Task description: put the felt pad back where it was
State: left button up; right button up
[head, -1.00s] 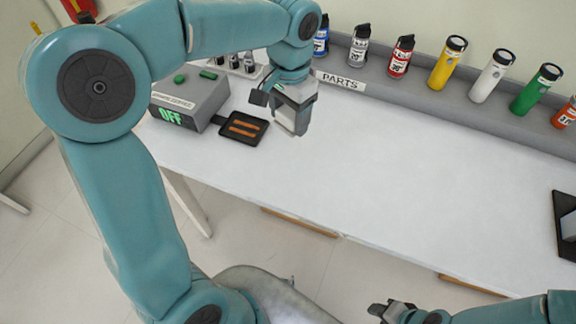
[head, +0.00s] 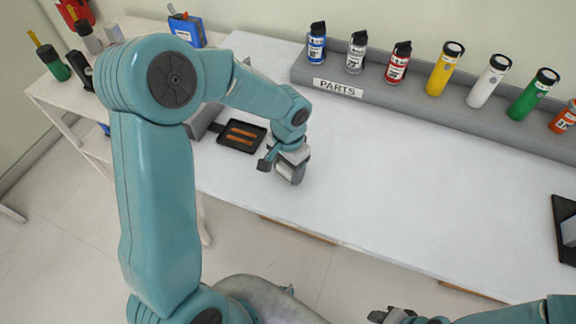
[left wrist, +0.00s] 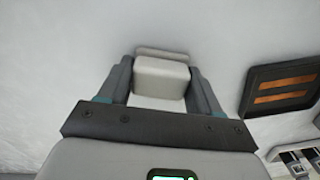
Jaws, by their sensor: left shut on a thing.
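The felt pad (left wrist: 162,78) shows in the left wrist view as a pale grey block, with a thin pale edge at its far side. My left gripper (left wrist: 162,88) is shut on it, one finger on each side. In the head view my left gripper (head: 290,172) is low over the white table (head: 400,190), right of the black tray. I cannot tell whether the pad touches the table. My right gripper (head: 385,314) is at the bottom edge, partly cut off, and its jaws are unclear.
A black tray (head: 228,145) with two orange-brown strips lies left of my left gripper. A grey PARTS ledge (head: 420,105) with several bottles runs along the back. A black holder (head: 562,210) with a grey block is at the right edge. The table middle is clear.

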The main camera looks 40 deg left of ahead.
pick_arm(q)
jog(key=shift+s, duration=0.1)
jog(key=shift+f, duration=0.15)
jog(key=o, duration=0.9)
jog(key=shift+o, duration=0.2)
notch_tip(320, 180, up, 13)
jog(key=shift+f, duration=0.2)
